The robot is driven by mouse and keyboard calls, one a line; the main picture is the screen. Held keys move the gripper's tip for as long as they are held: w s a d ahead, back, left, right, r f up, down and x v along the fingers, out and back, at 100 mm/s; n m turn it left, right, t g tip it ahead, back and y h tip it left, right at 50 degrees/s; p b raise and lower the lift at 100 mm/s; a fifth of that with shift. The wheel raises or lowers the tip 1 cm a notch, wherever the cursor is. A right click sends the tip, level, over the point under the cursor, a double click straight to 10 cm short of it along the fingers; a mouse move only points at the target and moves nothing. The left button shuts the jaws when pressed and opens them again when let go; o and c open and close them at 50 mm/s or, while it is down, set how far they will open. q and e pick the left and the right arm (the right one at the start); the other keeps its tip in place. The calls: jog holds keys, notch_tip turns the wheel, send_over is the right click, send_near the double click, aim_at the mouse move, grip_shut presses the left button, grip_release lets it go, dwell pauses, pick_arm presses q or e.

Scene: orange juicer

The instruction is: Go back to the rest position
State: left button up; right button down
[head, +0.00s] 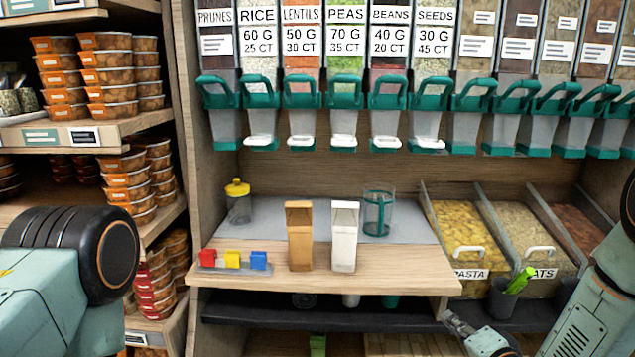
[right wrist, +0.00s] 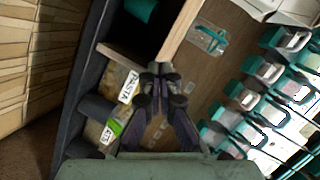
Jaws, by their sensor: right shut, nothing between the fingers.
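My right gripper (head: 452,322) is at the lower right in the head view, in front of the shelf below the counter. In the right wrist view my right gripper (right wrist: 158,72) has its fingertips together with nothing between them. My left arm (head: 60,260) comes in at the left edge; its gripper is out of view. The wooden counter (head: 400,278) holds a brown carton (head: 300,240), a white carton (head: 344,240), a clear cup with a teal handle (head: 379,213) and a yellow-lidded jar (head: 238,205). No juicer shows.
Teal-handled dispensers (head: 345,110) hang in a row above the counter. Red, yellow and blue blocks (head: 232,260) stand at its left. Bins of pasta (head: 465,235) and oats (head: 530,235) are at the right, with dark cups (head: 503,298) in front. Packed shelves (head: 100,130) stand left.

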jog(key=s+a+f+n+g+h+p, duration=0.15)
jog(key=s+f+n+g, duration=0.35)
jog(key=s, duration=0.5)
jog(key=s+a+f+n+g, duration=0.2)
jog(key=s+f+g, duration=0.2)
jog(key=s+f, duration=0.45)
jog(key=s+n+g+h+p, duration=0.1)
jog(key=s+g, duration=0.5)
jog(key=s, duration=1.4)
jog(key=n+p, duration=0.1)
jog(key=n, duration=0.1)
jog(key=shift+s+a+n, duration=0.2)
jog(key=shift+a+n, duration=0.05)
jog(key=shift+n, duration=0.05)
